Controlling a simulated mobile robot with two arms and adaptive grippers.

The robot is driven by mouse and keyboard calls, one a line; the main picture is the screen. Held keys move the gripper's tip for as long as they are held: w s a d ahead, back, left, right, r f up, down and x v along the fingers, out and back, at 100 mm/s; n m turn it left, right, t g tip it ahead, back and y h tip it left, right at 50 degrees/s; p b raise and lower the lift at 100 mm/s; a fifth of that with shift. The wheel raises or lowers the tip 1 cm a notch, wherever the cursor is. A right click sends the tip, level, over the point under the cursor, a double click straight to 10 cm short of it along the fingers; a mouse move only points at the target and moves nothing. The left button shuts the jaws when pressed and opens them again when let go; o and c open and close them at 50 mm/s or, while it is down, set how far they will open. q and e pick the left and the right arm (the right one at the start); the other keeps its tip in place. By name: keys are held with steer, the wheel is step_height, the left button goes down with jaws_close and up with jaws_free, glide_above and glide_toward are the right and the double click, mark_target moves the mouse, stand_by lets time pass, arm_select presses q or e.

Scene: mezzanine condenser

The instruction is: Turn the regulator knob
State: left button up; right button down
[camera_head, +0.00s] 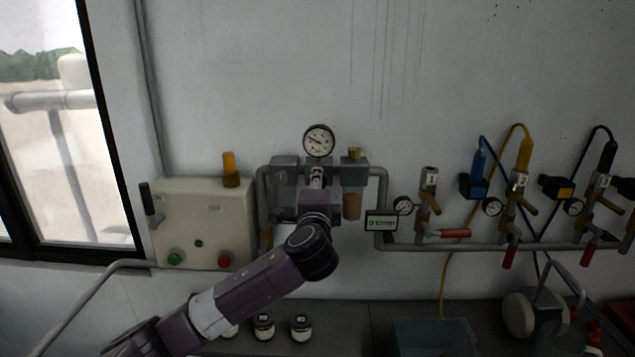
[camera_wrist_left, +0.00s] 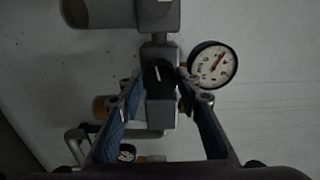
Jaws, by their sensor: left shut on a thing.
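The regulator knob (camera_wrist_left: 157,74) is black with a white pointer line and shows in the left wrist view between my fingertips. My left gripper (camera_wrist_left: 161,79) is shut on it, one finger on each side. In the head view my left gripper (camera_head: 317,180) reaches the wall-mounted regulator just below its round gauge (camera_head: 319,141) and hides the knob. The gauge (camera_wrist_left: 213,64) also shows beside the right finger in the left wrist view. The grey regulator block (camera_wrist_left: 161,113) is behind the fingers. My right gripper is in neither view.
A beige control box (camera_head: 205,222) with green and red buttons is on the wall to the left. Several dark, white-based items (camera_head: 300,327) stand on the bench below.

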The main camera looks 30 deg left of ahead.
arm_select(q)
steer(key=m, duration=1.2)
steer(key=shift+m, duration=0.3)
stand_by(0.4)
steer(key=o, duration=1.2)
steer(key=shift+c, duration=0.2)
steer(key=shift+d, duration=0.1)
steer(key=v, duration=1.1)
steer(key=shift+s, duration=0.4)
steer(key=shift+d, duration=0.1)
